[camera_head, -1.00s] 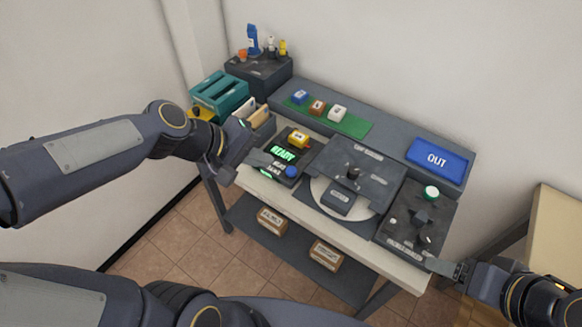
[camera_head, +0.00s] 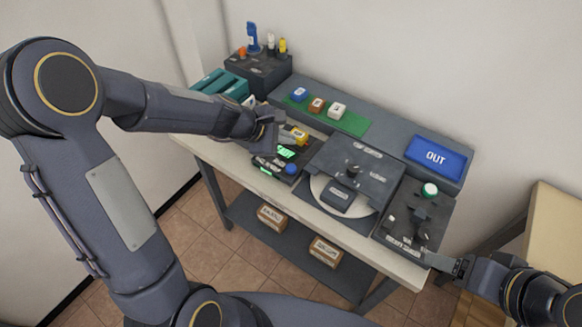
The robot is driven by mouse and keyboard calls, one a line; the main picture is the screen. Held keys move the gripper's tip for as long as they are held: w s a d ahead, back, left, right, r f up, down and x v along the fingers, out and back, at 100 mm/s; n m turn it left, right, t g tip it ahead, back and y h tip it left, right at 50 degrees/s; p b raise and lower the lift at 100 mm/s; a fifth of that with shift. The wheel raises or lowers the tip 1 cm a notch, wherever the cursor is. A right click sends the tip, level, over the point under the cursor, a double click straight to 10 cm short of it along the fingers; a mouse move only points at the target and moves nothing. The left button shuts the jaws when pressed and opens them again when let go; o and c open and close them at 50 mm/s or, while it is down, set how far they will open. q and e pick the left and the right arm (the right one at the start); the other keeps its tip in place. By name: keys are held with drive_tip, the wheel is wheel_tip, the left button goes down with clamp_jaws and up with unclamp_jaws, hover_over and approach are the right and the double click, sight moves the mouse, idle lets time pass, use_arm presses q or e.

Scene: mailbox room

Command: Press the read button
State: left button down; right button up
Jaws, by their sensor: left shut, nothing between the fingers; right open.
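The dark reader box (camera_head: 265,163) stands on the desk with a lit green display (camera_head: 287,153), partly hidden by my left gripper. A round blue button (camera_head: 291,169) is at its front right corner; I cannot read a label on it. A yellow block (camera_head: 299,137) sits at the back of the box. My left gripper (camera_head: 277,143) is shut and empty, over the left part of the box, close to the display and left of the yellow block. Whether it touches anything I cannot tell. My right gripper (camera_head: 436,262) is open and empty by the desk's front right corner.
A turntable with a dark cover (camera_head: 368,168) stands right of the reader box. Behind are a green mat (camera_head: 350,124) with small blocks and a blue OUT tray (camera_head: 438,157). Teal trays (camera_head: 228,85) stand at left.

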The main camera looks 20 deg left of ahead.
sight(287, 169)
use_arm(q)
wheel_tip(287, 169, down, 9)
drive_tip(key=b, duration=0.7)
drive_tip(key=shift+r+b, duration=0.2)
drive_tip(key=shift+b, duration=0.2)
idle(1.2)
drive_tip(key=shift+f+b, duration=0.35)
drive_tip(key=shift+b, duration=0.05)
drive_tip(key=shift+f+b, duration=0.5)
drive_tip(key=shift+f, duration=0.05)
idle(0.6)
drive_tip(key=shift+r, duration=0.1)
drive_tip(key=shift+r+p, duration=0.85)
wheel_tip(287, 169, up, 5)
drive_tip(key=p, duration=0.5)
drive_tip(key=shift+r, duration=0.1)
